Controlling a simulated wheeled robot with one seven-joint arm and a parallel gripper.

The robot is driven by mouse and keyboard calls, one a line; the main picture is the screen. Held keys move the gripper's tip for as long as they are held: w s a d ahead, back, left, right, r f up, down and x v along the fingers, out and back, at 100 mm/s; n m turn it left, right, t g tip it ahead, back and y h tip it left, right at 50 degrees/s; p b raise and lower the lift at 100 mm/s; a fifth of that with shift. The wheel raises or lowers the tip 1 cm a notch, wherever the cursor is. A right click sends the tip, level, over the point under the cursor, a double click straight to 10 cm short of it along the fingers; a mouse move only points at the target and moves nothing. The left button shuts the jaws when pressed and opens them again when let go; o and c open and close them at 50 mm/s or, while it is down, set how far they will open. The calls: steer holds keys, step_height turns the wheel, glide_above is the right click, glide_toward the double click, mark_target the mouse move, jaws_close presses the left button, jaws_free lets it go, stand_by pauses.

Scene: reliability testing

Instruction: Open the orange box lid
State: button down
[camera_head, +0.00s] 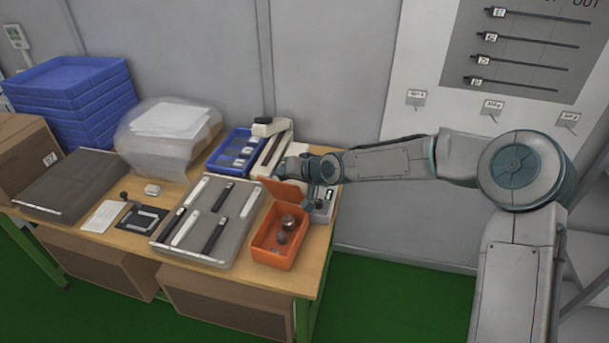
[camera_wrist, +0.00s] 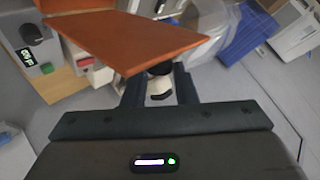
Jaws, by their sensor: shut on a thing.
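The orange box (camera_head: 266,251) stands at the right end of the wooden table, with round metal items (camera_head: 285,227) inside. Its orange lid (camera_head: 285,191) is raised at the back, so the box is open. My gripper (camera_head: 283,177) is at the upper edge of the lid. In the wrist view the lid (camera_wrist: 125,38) spreads across the top left, and its corner lies at the fingers of my gripper (camera_wrist: 160,88). The jaws are shut on the lid's edge; the exact contact is partly hidden.
A grey tray (camera_head: 243,243) with dark and light bars lies left of the box. A blue tray (camera_head: 215,168) and a white device (camera_head: 270,128) stand behind. A small device with a display (camera_head: 325,207) is close on the right. Stacked blue crates (camera_head: 85,105) are at the back left.

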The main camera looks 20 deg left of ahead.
steer(key=shift+s+a+r, duration=0.1)
steer(key=shift+s+a, duration=0.05)
steer(key=shift+a, duration=0.1)
steer(key=shift+w+d, duration=0.35)
stand_by(0.5)
steer(key=c, duration=1.1)
jaws_free()
steer(key=shift+s, duration=0.1)
steer(key=b+v, duration=0.1)
steer(key=v, duration=1.2)
steer(key=shift+s+d+r+b, duration=0.15)
steer(key=shift+d+r+b, duration=0.1)
steer(key=shift+b, duration=0.1)
steer(key=shift+c, duration=0.2)
